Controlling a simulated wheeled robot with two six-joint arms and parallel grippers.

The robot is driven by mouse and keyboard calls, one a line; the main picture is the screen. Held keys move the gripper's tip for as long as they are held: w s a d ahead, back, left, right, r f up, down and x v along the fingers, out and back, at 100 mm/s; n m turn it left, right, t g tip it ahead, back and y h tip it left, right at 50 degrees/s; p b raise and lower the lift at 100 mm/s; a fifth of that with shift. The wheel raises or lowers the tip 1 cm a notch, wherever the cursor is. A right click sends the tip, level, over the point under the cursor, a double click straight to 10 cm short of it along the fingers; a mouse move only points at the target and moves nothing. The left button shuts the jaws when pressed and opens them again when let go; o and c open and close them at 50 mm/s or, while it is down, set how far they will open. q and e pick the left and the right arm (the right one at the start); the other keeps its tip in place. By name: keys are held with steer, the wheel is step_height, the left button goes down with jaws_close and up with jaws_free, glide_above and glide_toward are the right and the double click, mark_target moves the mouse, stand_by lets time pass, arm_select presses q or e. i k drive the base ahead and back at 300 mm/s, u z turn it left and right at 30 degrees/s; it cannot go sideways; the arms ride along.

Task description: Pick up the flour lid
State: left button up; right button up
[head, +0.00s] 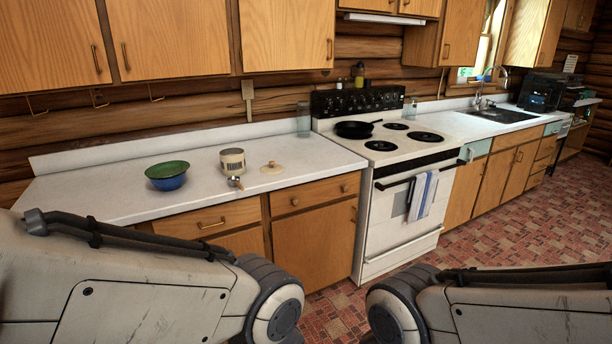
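The flour lid (271,169) looks like a small, flat, beige disc with a knob. It lies on the white counter to the right of a pale canister with a dark band (232,163), which looks like the flour container. The lid and canister are apart. Links of my left and right arms fill the bottom of the head view, but neither gripper shows, so I cannot see what they hold.
A green and blue bowl (167,176) stands left of the canister. A small brownish object (236,183) lies in front of the canister. A clear glass jar (303,119) stands at the back, beside the stove (400,140) with a black pan (355,129).

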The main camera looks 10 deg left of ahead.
mark_target(273, 168)
steer(key=z, duration=0.6)
steer(key=i, duration=1.9)
steer(key=u, duration=0.45)
steer(key=i, duration=0.6)
steer(key=u, duration=1.25)
steer(key=i, duration=0.55)
steer(key=u, duration=0.55)
